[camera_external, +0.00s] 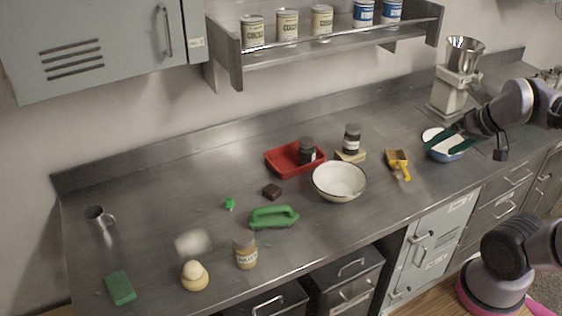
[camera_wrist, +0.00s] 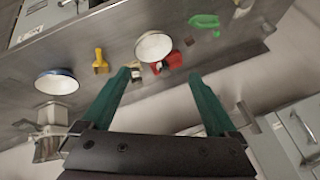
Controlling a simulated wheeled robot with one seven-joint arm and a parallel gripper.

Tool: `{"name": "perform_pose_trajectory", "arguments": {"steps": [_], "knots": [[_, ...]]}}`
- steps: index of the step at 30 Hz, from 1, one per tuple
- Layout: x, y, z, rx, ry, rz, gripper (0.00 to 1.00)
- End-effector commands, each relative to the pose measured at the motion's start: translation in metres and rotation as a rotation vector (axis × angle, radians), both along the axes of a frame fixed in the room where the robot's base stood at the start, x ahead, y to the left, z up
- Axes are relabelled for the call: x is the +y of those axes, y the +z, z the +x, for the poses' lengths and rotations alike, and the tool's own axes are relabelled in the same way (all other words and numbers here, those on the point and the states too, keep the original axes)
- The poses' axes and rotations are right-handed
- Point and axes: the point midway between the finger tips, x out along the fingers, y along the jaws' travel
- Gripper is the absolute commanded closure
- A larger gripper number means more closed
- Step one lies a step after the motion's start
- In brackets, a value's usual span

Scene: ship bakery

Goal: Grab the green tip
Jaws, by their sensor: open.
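In the wrist view, a tiny green piece that looks like the tip (camera_wrist: 217,33) lies beside the brush handle (camera_wrist: 204,20). My gripper (camera_external: 440,149) has dark green fingers and is far to the right of the tip, over or near a blue-rimmed bowl. In the wrist view the fingers of my gripper (camera_wrist: 159,75) are spread apart with nothing between them.
A nut jar (camera_external: 246,253) stands in front. Bare counter lies left of the tip.

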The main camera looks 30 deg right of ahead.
Motion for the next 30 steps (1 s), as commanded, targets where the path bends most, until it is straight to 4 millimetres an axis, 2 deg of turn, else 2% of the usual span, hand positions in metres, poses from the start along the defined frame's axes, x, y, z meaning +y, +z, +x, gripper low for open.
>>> {"name": "perform_pose_trajectory", "arguments": {"steps": [11,12,13,23,26,30], "knots": [[0.000,0.000,0.000,0.000,0.000,0.000,0.06],[0.000,0.000,0.000,0.000,0.000,0.000,0.21],[0.000,0.000,0.000,0.000,0.000,0.000,0.30],[0.001,0.000,0.001,0.002,0.000,0.004,0.30],[0.007,0.002,0.012,0.025,-0.006,0.035,0.30],[0.030,0.006,0.048,0.098,-0.027,0.139,0.30]]}}
